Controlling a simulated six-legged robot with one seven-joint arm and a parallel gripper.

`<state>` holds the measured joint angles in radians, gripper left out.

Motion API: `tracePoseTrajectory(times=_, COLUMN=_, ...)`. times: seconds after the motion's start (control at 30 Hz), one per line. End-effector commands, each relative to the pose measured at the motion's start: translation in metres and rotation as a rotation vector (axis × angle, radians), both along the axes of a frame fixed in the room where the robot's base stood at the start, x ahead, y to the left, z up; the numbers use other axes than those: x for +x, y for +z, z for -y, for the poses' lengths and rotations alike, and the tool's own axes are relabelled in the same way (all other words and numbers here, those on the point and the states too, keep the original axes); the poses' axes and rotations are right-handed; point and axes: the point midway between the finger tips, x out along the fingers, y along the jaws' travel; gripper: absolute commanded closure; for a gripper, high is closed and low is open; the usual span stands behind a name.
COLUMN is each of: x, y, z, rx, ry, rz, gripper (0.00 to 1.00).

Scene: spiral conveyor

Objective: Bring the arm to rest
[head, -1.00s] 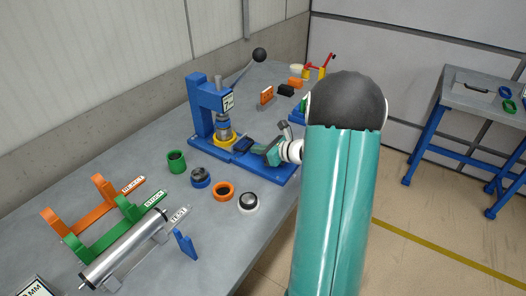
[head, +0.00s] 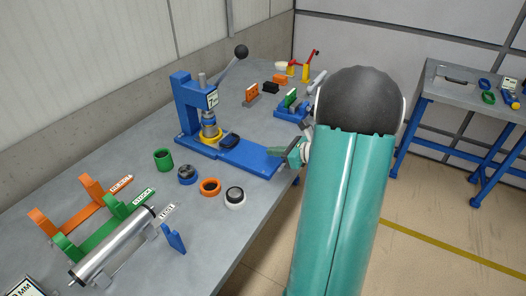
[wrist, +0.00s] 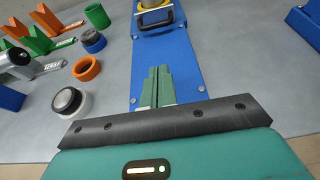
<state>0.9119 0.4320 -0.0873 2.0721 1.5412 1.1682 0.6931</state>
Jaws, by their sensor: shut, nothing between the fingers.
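My gripper (head: 277,152) is at the near right end of the blue press base in the head view, with my teal arm behind it. In the wrist view its green fingers (wrist: 156,86) are together and empty, above the blue base plate (wrist: 168,50). The blue lever press (head: 186,103) stands upright at the base's far left end, its black-knobbed lever (head: 241,52) raised. A black-handled part (head: 229,141) sits on the base, clear of my fingers.
A green ring (head: 163,160), a blue ring (head: 187,176), an orange ring (head: 209,188) and a white ring (head: 235,197) stand on the grey bench. A metal cylinder (head: 110,248) lies on stands at the left. A second table (head: 470,90) stands at the right.

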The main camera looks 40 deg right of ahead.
Motion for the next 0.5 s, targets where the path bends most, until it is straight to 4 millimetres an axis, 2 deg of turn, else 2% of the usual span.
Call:
tracePoseTrajectory(times=0.2, x=-0.014, y=0.0061, z=0.0046, rx=0.0, ry=0.001, rz=0.0, gripper=1.0)
tracePoseTrajectory(times=0.43, x=-0.015, y=0.0066, z=0.0036, rx=-0.001, ry=0.005, rz=0.0, gripper=1.0)
tracePoseTrajectory(times=0.5, x=-0.0135, y=0.0098, z=-0.0037, rx=-0.02, ry=0.028, rz=-0.001, gripper=1.0)
